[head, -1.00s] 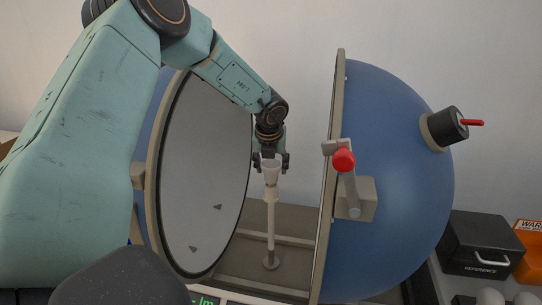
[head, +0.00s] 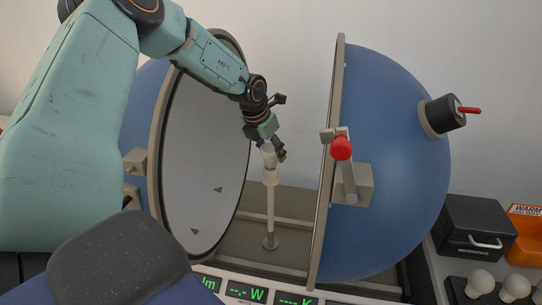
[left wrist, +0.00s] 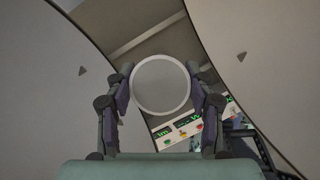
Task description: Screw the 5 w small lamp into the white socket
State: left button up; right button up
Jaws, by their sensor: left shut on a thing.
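The white lamp (head: 268,149) is upright between the fingers of my left gripper (head: 271,146), which is shut on it. In the left wrist view its round pale face (left wrist: 160,84) fills the space between the two fingers. The white socket (head: 270,174) sits on top of a thin upright post inside the open sphere. The lamp is in line above the socket and appears to meet it; how deep it sits cannot be told. No wattage mark is readable. My right gripper is not in view.
The blue sphere stands open, its left half (head: 204,150) and right half (head: 395,170) on either side of the post. A red-knobbed latch (head: 341,148) juts from the right rim. A green display panel (head: 246,292) is in front; a black REFERENCE case (head: 476,226) and round bulbs (head: 480,281) are right.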

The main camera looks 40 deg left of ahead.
pick_arm(q)
jog(key=m+b, duration=0.2)
jog(key=m+h+b, duration=0.1)
jog(key=b, duration=0.2)
jog(key=m+h+b, duration=0.1)
jog(key=m+b, duration=0.1)
jog(key=b, duration=0.1)
jog(key=shift+f+m, duration=0.25)
jog(key=shift+m, duration=0.05)
jog(key=shift+d+r+b, duration=0.1)
jog(key=shift+r+b, duration=0.05)
jog(key=shift+b, duration=0.15)
jog(key=shift+m, duration=0.3)
jog(key=o, duration=1)
jog(key=shift+g, duration=0.3)
jog(key=shift+o, duration=0.2)
jog(key=shift+r, duration=0.1)
